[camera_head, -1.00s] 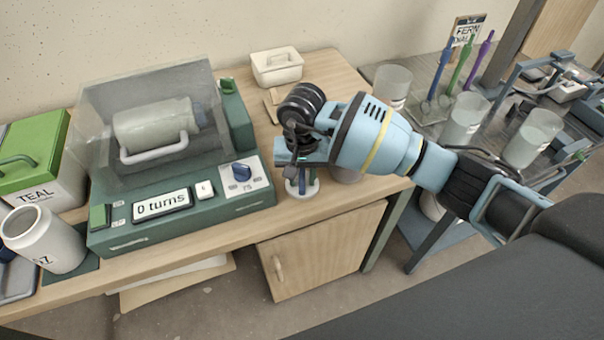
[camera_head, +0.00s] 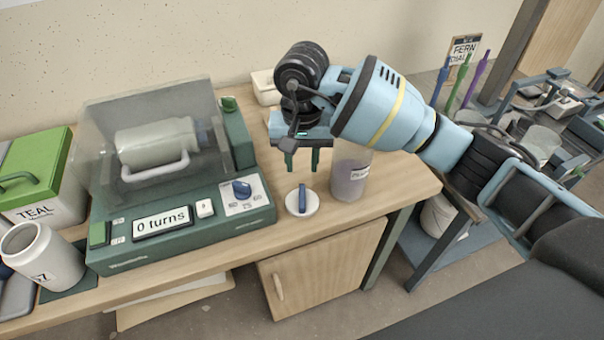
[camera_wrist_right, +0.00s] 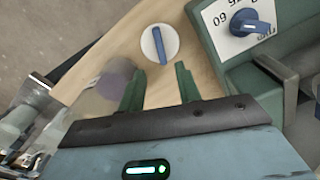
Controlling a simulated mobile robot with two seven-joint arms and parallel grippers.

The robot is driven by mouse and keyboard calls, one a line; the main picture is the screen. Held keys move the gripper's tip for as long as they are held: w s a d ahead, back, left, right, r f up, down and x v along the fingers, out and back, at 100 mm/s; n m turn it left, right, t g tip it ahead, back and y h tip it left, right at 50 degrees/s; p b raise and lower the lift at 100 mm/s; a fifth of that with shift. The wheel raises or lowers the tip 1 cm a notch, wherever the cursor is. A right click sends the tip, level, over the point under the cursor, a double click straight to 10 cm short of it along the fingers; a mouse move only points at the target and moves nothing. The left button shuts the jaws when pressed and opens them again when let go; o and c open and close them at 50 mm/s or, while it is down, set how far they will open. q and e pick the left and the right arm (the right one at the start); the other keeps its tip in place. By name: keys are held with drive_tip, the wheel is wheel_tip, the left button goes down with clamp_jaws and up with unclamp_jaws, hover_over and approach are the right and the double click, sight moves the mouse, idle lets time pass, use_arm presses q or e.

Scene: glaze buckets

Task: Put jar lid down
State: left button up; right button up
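The jar lid (camera_head: 302,203) is a white disc with a blue bar handle. It lies flat on the wooden table, in front of my right gripper, and also shows in the right wrist view (camera_wrist_right: 160,46). My right gripper (camera_head: 303,172) is raised above the table behind the lid, fingers apart with nothing between them; its green fingers show in the right wrist view (camera_wrist_right: 158,78). A clear jar (camera_head: 349,172) with a greyish content and a label stands just right of the gripper; its top is partly hidden by my arm. My left gripper is not in view.
A green machine (camera_head: 130,256) with a clear hood, a "0 turns" display and a blue knob stands left of the lid. A white jar (camera_head: 48,262) and a TEAL bucket (camera_head: 40,206) are at far left. A small white box (camera_head: 266,88) stands behind.

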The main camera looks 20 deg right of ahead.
drive_tip(key=shift+r, duration=0.7)
